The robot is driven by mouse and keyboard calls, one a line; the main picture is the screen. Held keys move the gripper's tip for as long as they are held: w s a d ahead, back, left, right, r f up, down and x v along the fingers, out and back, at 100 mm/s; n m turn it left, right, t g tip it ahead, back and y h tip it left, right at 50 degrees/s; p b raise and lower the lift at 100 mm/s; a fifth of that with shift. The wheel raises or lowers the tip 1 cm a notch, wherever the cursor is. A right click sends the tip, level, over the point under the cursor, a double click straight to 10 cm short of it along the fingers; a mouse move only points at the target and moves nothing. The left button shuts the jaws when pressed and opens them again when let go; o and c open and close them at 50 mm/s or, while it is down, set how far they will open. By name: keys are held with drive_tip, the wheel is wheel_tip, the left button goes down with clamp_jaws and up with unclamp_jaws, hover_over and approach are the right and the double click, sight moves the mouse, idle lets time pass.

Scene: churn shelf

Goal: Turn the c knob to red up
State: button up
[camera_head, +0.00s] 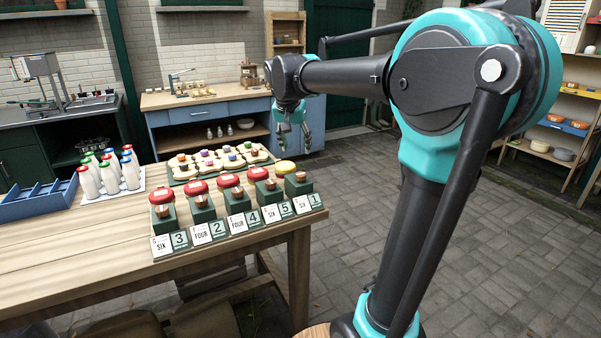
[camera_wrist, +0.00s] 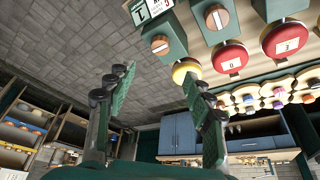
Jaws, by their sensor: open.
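A row of several green blocks stands along the table's right end, each with a copper knob and a lettered and numbered card in front. Red domed caps show behind most of them, such as the front red cap (camera_head: 161,197); a yellow cap (camera_head: 285,167) is by the far block. I cannot read which knob is c. The far knob (camera_wrist: 160,45) shows a pale stripe in the wrist view, beside the yellow cap (camera_wrist: 186,71) and a red cap (camera_wrist: 229,57). My gripper (camera_head: 294,134) is open and empty, beyond the table's far right corner, apart from the knobs.
A board of small coloured-topped pieces (camera_head: 195,174) lies behind the blocks. White bottles (camera_head: 110,178) with coloured caps and a blue crate (camera_head: 37,202) stand left. A blue cabinet (camera_head: 190,141) is at the back. The wooden tabletop (camera_head: 75,250) is clear in front; paved floor lies right.

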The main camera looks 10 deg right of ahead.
sight(301, 174)
drive_tip(key=x, duration=1.2)
drive_tip(key=shift+w+d+f, duration=0.1)
drive_tip(key=shift+d+f, duration=0.05)
drive_tip(key=shift+f, duration=0.2)
drive_tip(key=c, duration=1.2)
